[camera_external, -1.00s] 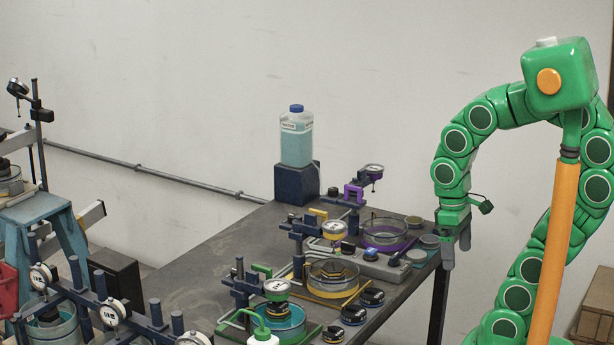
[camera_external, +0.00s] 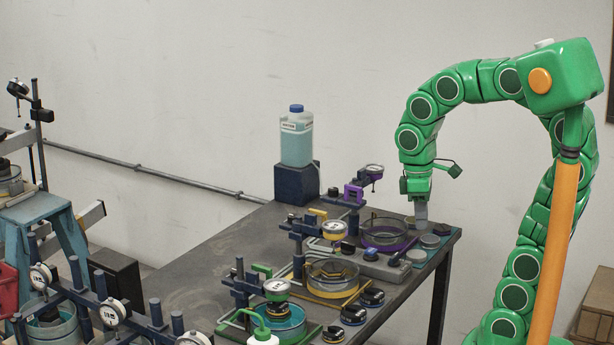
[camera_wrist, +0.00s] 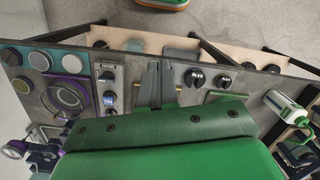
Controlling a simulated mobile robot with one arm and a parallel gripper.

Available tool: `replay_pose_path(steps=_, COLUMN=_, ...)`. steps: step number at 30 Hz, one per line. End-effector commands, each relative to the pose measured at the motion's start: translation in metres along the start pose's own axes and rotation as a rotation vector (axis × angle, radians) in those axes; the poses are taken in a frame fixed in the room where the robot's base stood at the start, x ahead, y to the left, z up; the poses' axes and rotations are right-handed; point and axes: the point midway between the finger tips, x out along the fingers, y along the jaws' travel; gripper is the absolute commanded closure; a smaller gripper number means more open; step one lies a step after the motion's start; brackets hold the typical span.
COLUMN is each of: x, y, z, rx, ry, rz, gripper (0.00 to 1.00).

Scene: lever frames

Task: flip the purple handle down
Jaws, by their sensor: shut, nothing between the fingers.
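A purple bracket-like part (camera_external: 353,192) sits on a dark post at the table's back edge, beside a dial gauge (camera_external: 374,170) that is raised above the table. A glass dish with a purple ring (camera_external: 383,246) stands in front of it. In the wrist view the purple ring (camera_wrist: 48,98) is at the left, and a purple part (camera_wrist: 13,152) shows at the lower left edge. I cannot tell which purple part is the handle. My gripper (camera_external: 421,226) is shut and empty, right of the purple-ringed dish; its fingers (camera_wrist: 158,68) point away in the wrist view.
Yellow (camera_external: 330,290) and green-framed (camera_external: 285,322) dish stations stand nearer the front, with gauges on posts. A grey control box (camera_external: 375,266) and several round black knobs lie along the right side. A blue-capped bottle (camera_external: 296,140) stands at the back. The table's left part is clear.

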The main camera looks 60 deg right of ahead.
Motion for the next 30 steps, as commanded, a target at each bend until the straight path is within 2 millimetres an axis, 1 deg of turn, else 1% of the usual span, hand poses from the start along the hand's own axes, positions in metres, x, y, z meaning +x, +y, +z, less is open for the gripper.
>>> replay_pose_path(steps=1, x=-0.005, y=0.005, z=-0.009, rx=-0.028, ry=0.001, rz=-0.001, gripper=1.0)
replay_pose_path(steps=6, x=-0.025, y=0.022, z=-0.038, rx=-0.138, ry=0.013, rz=0.0, gripper=1.0)
replay_pose_path(steps=15, x=-0.057, y=0.057, z=-0.085, rx=-0.323, ry=0.033, rz=0.007, gripper=1.0)
replay_pose_path(steps=23, x=-0.079, y=0.09, z=-0.123, rx=-0.477, ry=0.048, rz=0.016, gripper=1.0)
replay_pose_path(steps=30, x=-0.097, y=0.123, z=-0.156, rx=-0.613, ry=0.064, rz=0.028, gripper=1.0)
